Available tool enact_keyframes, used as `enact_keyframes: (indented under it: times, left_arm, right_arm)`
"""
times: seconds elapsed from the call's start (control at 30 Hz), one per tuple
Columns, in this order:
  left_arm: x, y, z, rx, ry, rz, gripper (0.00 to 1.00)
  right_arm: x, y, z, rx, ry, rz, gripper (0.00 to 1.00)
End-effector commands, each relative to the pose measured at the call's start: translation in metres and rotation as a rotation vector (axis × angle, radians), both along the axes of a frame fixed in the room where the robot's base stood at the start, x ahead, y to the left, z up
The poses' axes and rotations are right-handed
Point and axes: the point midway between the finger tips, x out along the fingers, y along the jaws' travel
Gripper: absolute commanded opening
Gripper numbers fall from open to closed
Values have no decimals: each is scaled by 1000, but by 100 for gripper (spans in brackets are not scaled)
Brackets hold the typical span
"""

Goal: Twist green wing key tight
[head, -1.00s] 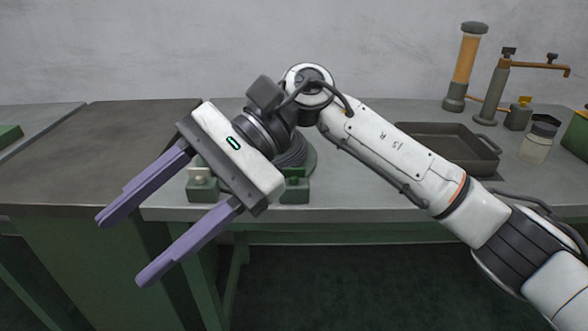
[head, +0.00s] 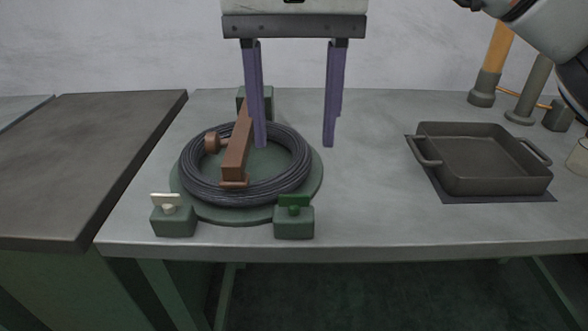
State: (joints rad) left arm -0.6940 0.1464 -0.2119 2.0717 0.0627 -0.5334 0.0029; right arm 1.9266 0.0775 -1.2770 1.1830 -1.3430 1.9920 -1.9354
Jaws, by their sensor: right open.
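The green wing key (head: 294,201) sits on top of a dark green block (head: 294,224) at the front right of a round green base (head: 258,215). A similar block at the front left carries a cream wing key (head: 169,200). My right gripper (head: 294,145) points down above and behind the green wing key, fingers wide apart and empty. Its left finger overlaps the coil and its right finger hangs just right of it in the picture. My left gripper is not in view.
A dark wire coil (head: 290,178) lies on the base, with a brown bar (head: 237,150) across it. A third green block (head: 262,99) is partly hidden behind the finger. A grey tray (head: 490,181) stands at right. The bench between is clear.

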Motion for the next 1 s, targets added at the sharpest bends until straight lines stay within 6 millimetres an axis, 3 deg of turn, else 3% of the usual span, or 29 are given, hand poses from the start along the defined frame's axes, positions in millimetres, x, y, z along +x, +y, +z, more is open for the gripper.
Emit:
enact_keyframes:
  times: [0.23, 0.5, 0.9, 1.0]
  left_arm:
    - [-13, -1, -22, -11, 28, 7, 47]
    - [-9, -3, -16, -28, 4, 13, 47]
    - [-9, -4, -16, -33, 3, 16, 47]
    - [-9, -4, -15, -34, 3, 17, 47]
  right_arm:
    - [-1, 0, -49, 2, 3, 1, 53]
    - [-1, 0, -86, 3, 2, -1, 53]
    - [-1, 0, -94, 4, 2, -1, 53]
    - [-1, 0, -94, 4, 2, -1, 38]
